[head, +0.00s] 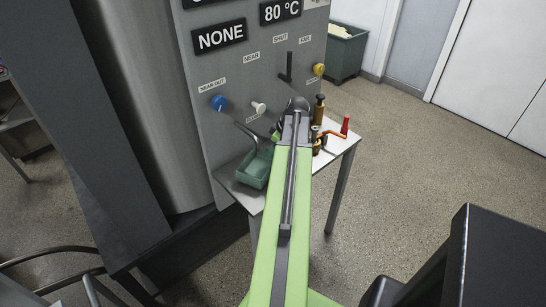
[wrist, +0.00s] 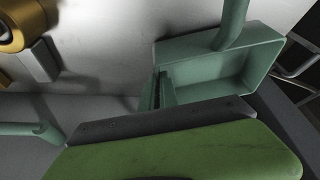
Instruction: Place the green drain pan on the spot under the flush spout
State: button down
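The green drain pan (head: 254,169) is an open box on the left part of the small table, below the control panel. It fills the upper right of the wrist view (wrist: 262,66). A curved pipe, which looks like the flush spout (head: 247,133), comes down from the panel over it; in the wrist view a pipe (wrist: 233,22) reaches down into the pan's outline. My gripper is close to the pan's near left wall in the wrist view, by an upright green piece (wrist: 168,91) with dark strips. Its fingertips are not clear, so I cannot tell whether it holds the pan.
The small table (head: 339,139) bears brass and dark fittings and a red-handled piece (head: 344,125) to the right. The grey panel (head: 203,82) with knobs and a lever stands behind. A green bin (head: 346,52) stands at the back.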

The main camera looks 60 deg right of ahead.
jog(key=shift+f, duration=0.65)
jog(key=c, duration=1.6)
grip_release()
jog(key=shift+r, duration=0.1)
jog(key=shift+c, duration=0.2)
jog(key=shift+r, duration=0.1)
jog(key=p+v, duration=1.1)
jog(key=v, duration=0.1)
jog(key=shift+r, duration=0.1)
jog(key=shift+a, duration=0.1)
